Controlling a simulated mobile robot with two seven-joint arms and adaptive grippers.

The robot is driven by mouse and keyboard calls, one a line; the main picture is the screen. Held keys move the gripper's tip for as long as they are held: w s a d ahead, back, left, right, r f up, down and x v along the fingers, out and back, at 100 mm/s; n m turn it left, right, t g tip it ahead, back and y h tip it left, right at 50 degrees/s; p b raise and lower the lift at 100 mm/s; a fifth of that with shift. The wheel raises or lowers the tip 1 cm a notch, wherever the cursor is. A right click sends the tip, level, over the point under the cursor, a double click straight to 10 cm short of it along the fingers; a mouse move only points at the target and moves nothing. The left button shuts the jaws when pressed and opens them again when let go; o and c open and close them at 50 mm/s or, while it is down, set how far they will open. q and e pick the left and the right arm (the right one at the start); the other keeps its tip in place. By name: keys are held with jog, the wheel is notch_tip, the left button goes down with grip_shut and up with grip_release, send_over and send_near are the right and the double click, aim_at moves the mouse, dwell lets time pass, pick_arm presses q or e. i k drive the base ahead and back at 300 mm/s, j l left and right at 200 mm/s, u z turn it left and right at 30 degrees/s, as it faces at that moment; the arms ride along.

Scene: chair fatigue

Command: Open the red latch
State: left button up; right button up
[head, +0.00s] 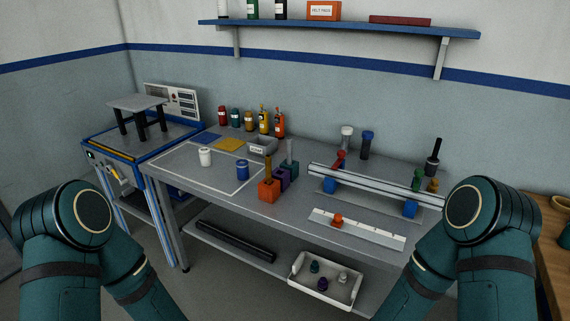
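A red lever-like part (338,159), which looks like the red latch, stands tilted at the back of a long silver rail (370,184) on the workbench. It is small in the head view, and its exact position is hard to tell. The rail rests on blue blocks (411,209). My arms show at the left and right edges, but both grippers are out of view, so nothing shows near the latch.
A white strip (375,234) with an orange-red knob (337,219) lies in front of the rail. Coloured blocks with handles (269,190) stand left of it. A white tray (325,285) sits below. The bench's front left is fairly clear.

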aim_at(341, 153)
jog(key=i+j, duration=0.65)
jog(key=j, duration=0.25)
jog(key=i+j+z, duration=0.2)
jog(key=z, duration=0.2)
jog(key=i+j+z, duration=0.1)
jog(key=j+z, duration=0.3)
